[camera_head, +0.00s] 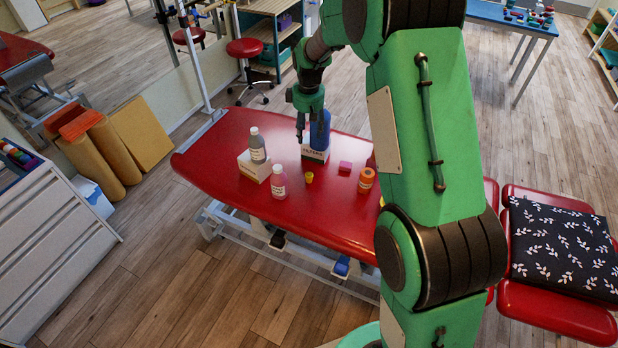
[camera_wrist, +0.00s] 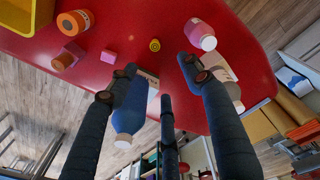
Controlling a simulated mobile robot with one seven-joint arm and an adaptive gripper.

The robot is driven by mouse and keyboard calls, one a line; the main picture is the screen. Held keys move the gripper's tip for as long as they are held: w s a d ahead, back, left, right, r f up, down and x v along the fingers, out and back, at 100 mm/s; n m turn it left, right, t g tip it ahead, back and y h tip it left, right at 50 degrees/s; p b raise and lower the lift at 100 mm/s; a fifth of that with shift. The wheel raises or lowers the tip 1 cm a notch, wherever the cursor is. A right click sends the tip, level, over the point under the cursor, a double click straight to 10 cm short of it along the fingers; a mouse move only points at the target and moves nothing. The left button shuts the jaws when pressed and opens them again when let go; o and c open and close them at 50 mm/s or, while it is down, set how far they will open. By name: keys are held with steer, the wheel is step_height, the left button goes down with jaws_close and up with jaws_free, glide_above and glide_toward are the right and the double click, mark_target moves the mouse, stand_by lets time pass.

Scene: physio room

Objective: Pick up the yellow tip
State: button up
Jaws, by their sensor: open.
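The yellow tip (camera_head: 309,177) is a small yellow piece on the red treatment table (camera_head: 215,165), between a pink-labelled bottle and a pink block. In the wrist view the yellow tip (camera_wrist: 155,45) shows near the top middle, with bare red around it. My gripper (camera_head: 301,128) is above the table's far side, beside the blue bottle (camera_head: 321,128). In the wrist view my gripper (camera_wrist: 161,78) has its fingers spread apart with nothing held. The yellow tip lies beyond the fingertips, apart from them. The blue bottle (camera_wrist: 130,108) partly shows between two fingers.
The blue bottle stands at a white box (camera_head: 314,154). A grey bottle (camera_head: 257,147) is at another box (camera_head: 254,167). The pink-labelled bottle (camera_head: 279,183), pink block (camera_head: 345,166) and orange container (camera_head: 366,180) stand nearby. The table's front surface is clear.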

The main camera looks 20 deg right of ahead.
steer(key=n+g, duration=0.1)
glide_above(309, 174)
step_height(309, 174, down, 17)
steer(key=shift+d+r, duration=0.1)
steer(key=shift+r, duration=0.15)
steer(key=shift+f+b, duration=0.5)
steer(key=shift+f, duration=3.8)
steer(key=shift+f+b, duration=0.5)
steer(key=shift+f, duration=2.15)
steer(key=c, duration=1)
